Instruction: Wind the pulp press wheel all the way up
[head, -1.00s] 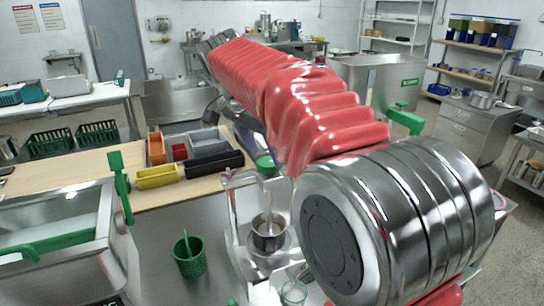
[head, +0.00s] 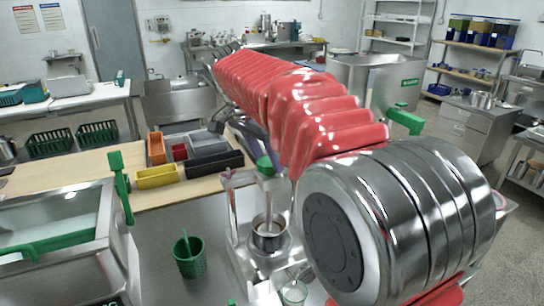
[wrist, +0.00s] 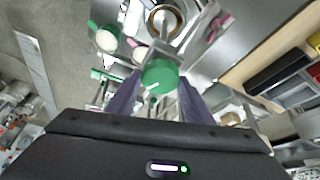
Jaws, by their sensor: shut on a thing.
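The green press wheel (head: 265,164) tops the spindle of a small metal press frame (head: 234,215) in the head view. In the wrist view the round green wheel (wrist: 160,76), with a white mark on it, lies between the two purple-grey fingers of my gripper (wrist: 157,88). My gripper is shut on the wheel. The spindle runs down from the wheel toward a metal pot (head: 268,238) in the press. My arm hides most of the gripper in the head view.
A green perforated cup (head: 190,258) and a glass (head: 294,292) stand beside the press. Coloured bins (head: 157,178) sit on the wooden counter behind it. A metal basin with green handles (head: 60,225) stands at the left.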

